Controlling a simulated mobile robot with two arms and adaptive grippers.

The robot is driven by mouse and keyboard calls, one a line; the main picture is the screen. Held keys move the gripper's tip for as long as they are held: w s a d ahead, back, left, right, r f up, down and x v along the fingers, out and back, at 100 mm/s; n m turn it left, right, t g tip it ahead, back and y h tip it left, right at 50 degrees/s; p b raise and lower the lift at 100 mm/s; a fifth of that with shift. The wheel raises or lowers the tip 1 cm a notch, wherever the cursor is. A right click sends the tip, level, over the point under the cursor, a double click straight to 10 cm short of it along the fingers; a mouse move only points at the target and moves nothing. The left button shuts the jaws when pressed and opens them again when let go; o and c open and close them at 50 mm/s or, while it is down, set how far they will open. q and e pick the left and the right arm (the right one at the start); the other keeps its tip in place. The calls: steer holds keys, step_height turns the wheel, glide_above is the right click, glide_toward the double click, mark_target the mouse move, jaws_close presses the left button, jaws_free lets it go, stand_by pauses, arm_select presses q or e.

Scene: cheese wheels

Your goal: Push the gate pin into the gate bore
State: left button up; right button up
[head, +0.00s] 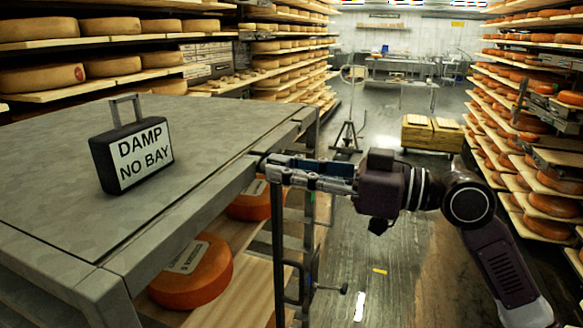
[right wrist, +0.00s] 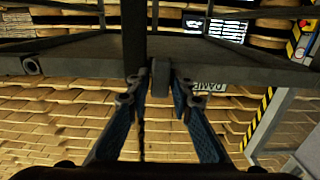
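A dark gate frame (head: 279,250) with a handle hangs below the gripper in the head view. My left gripper is out of view.
A black "DAMP NO BAY" sign (head: 133,152) stands on the table top (head: 60,180). Orange cheese wheels (head: 192,272) lie on the wooden shelf below. Cheese racks line both sides. The aisle floor (head: 385,285) to the right is mostly clear.

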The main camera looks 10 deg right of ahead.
steer(key=shift+o, duration=1.2)
steer(key=shift+d, duration=0.1)
steer(key=v, duration=1.2)
steer(key=shift+c, duration=0.2)
